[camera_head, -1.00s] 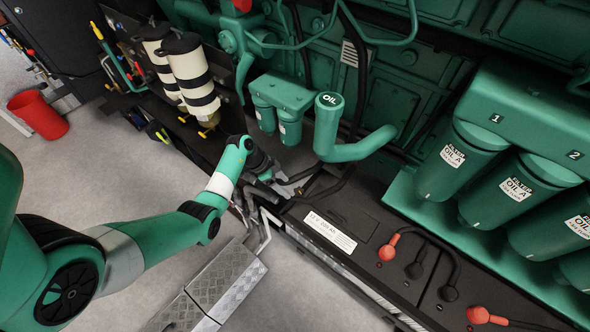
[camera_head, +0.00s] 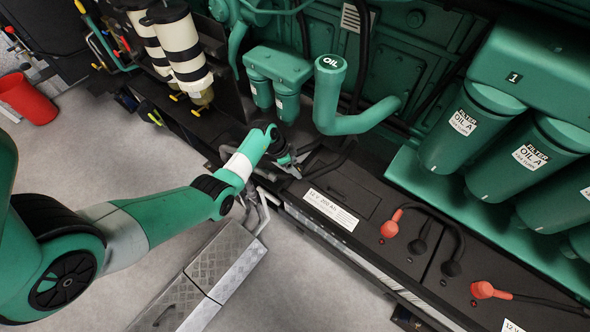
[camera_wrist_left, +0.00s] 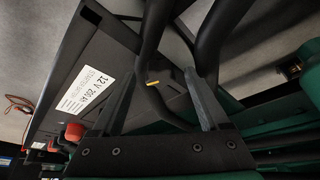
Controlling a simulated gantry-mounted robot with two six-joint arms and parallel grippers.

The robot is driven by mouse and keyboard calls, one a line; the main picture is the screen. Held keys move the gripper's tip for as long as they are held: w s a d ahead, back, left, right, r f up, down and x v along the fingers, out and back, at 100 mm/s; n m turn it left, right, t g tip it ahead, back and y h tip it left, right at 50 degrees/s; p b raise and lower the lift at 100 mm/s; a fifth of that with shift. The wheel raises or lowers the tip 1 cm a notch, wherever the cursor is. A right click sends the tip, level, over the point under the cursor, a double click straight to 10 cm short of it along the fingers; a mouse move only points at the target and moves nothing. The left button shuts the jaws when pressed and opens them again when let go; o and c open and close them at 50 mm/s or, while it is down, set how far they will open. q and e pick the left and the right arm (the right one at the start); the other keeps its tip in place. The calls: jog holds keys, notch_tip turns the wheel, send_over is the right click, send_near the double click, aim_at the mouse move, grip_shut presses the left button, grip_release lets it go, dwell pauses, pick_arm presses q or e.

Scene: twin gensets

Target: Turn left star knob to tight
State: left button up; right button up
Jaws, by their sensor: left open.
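I cannot make out a star knob in either view. My left gripper (camera_head: 292,163) is beside the left end of the black battery box (camera_head: 375,225), below the green oil filler pipe (camera_head: 328,95). Its jaws are small and partly hidden by the wrist in the head view. In the left wrist view, the two fingers (camera_wrist_left: 162,78) stand apart. A black hose (camera_wrist_left: 150,100) with a small yellow mark passes behind or between them; I cannot tell which. The battery label (camera_wrist_left: 85,90) shows to their left. My right gripper is not in view.
Black hoses and pipes crowd the space around the left gripper. Green oil filters (camera_head: 465,128) stand at the right. Red terminal caps (camera_head: 390,228) and cables sit on the battery box. A metal tread step (camera_head: 225,262) lies below my arm. A red bucket (camera_head: 27,98) stands on open floor.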

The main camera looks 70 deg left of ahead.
pick_arm(q)
jog(key=shift+w+f, duration=0.1)
grip_shut()
dwell(0.4)
jog(key=shift+m, duration=0.4)
jog(key=shift+a+m+h, duration=0.1)
jog(key=shift+m+h, duration=0.3)
jog(key=shift+m, duration=0.2)
jog(key=shift+f+m+h+b, duration=0.1)
jog(key=shift+m+h+b, duration=0.3)
jog(key=shift+m, duration=0.4)
jog(key=shift+w+a+m+b, duration=0.1)
jog(key=shift+m+b, duration=0.25)
jog(key=shift+m, duration=0.05)
jog(key=m+g+b, duration=0.1)
jog(key=m+b, duration=0.2)
jog(key=b, duration=0.2)
jog(key=m+g+h+b, duration=0.1)
jog(key=m+b, duration=0.2)
jog(key=b, duration=0.2)
jog(key=m+g+b, duration=0.1)
jog(key=m+b, duration=0.1)
jog(key=b, duration=0.3)
jog(key=shift+w+a+f+m+h, duration=0.2)
jog(key=shift+w+f+m+h, duration=0.05)
jog(key=shift+m+h, duration=0.15)
jog(key=shift+r+m+g+b, duration=0.3)
jog(key=shift+m+b, duration=0.1)
jog(key=shift+b, duration=0.5)
